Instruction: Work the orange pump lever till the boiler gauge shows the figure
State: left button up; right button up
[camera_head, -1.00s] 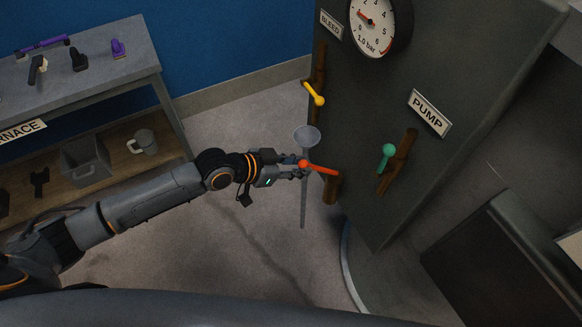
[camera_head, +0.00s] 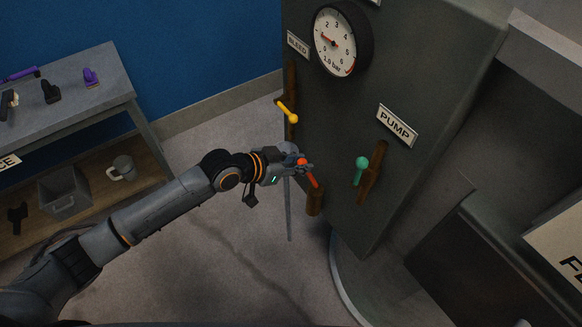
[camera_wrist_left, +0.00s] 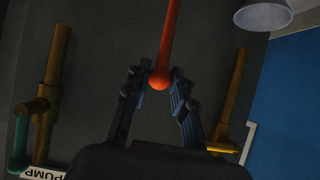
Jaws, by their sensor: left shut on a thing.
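The orange pump lever (camera_head: 313,178) sits low on the front of the dark boiler cabinet (camera_head: 420,60). It slopes up and left from its brown mount to a round knob. My left gripper (camera_head: 299,163) is shut on the knob. In the left wrist view the fingers (camera_wrist_left: 159,84) flank the orange knob (camera_wrist_left: 159,78), with the lever (camera_wrist_left: 171,30) running up out of frame. The boiler gauge (camera_head: 337,40) is at the top, with "1.0 bar" printed on its face. Its needle points left and slightly up, near the low figures. My right gripper is not in view.
A yellow lever (camera_head: 287,111) is by the BLEED sign (camera_head: 298,44). A green-knobbed lever (camera_head: 362,165) is below the PUMP sign (camera_head: 397,125). A thin grey stand (camera_head: 289,215) is behind my gripper. A bench (camera_head: 95,60) stands left; floor between is clear.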

pick_arm(q)
jog(key=shift+w+d+r, duration=0.25)
jog(key=shift+w+d, duration=0.1)
jog(key=shift+d, duration=0.1)
jog(key=shift+w+d+r, duration=0.2)
jog(key=shift+w+d, duration=0.15)
jog(key=shift+d, duration=0.1)
jog(key=s+a+f, duration=0.3)
jog(key=s+a, duration=0.1)
jog(key=a, duration=0.1)
jog(key=shift+f, duration=0.15)
jog(key=shift+w+a, duration=0.1)
